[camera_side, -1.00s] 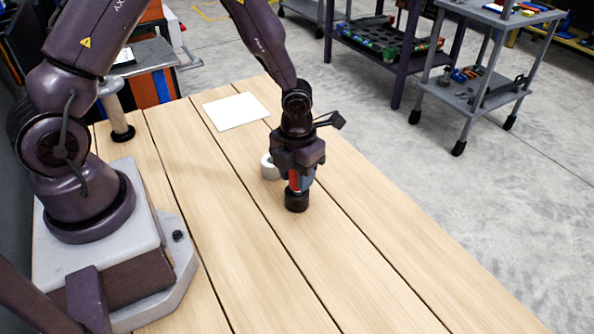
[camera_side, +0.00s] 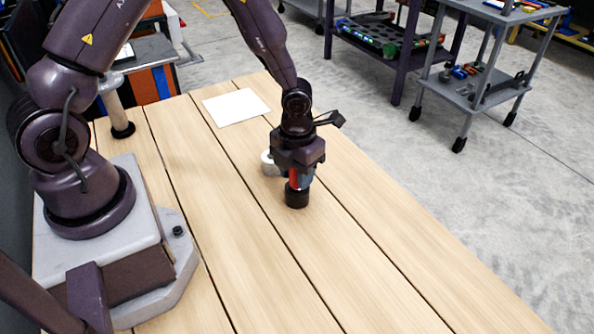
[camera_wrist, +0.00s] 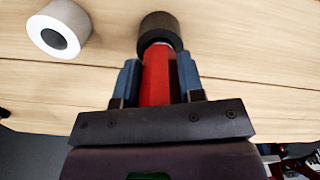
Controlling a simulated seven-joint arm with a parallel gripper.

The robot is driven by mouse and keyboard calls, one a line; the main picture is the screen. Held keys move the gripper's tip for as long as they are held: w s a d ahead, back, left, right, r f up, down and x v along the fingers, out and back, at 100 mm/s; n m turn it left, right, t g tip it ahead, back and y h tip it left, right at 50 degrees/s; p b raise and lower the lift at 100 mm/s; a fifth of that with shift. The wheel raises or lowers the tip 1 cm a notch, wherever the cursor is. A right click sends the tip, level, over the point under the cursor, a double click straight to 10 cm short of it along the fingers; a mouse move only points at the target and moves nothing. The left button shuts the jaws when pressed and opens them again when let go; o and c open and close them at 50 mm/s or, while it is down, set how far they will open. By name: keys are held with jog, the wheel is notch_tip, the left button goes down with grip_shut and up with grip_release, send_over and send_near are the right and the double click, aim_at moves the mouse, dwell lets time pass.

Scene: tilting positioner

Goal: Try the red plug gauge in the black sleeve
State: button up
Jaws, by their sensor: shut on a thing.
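The red plug gauge (camera_side: 293,179) is held between the blue fingers of my gripper (camera_side: 300,183), which is shut on it. In the wrist view the red plug gauge (camera_wrist: 157,76) shows between the two fingers (camera_wrist: 158,80). The black sleeve (camera_side: 297,199) stands upright on the table directly under the plug. The sleeve also shows in the wrist view (camera_wrist: 160,28), at the plug's lower end. The plug's lower end meets the sleeve's top. Its tip is hidden, so I cannot tell how deep it sits in the bore.
A white ring (camera_wrist: 59,30) with a dark hole stands beside the sleeve; in the side view it is partly behind my gripper (camera_side: 268,163). A white sheet (camera_side: 236,107) lies further back. A post with a dark base (camera_side: 121,131) stands at the back left. The front right of the wooden table (camera_side: 400,270) is clear.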

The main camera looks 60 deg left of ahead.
jog(key=shift+r, duration=0.1)
dwell(0.3)
jog(key=shift+r, duration=3.7)
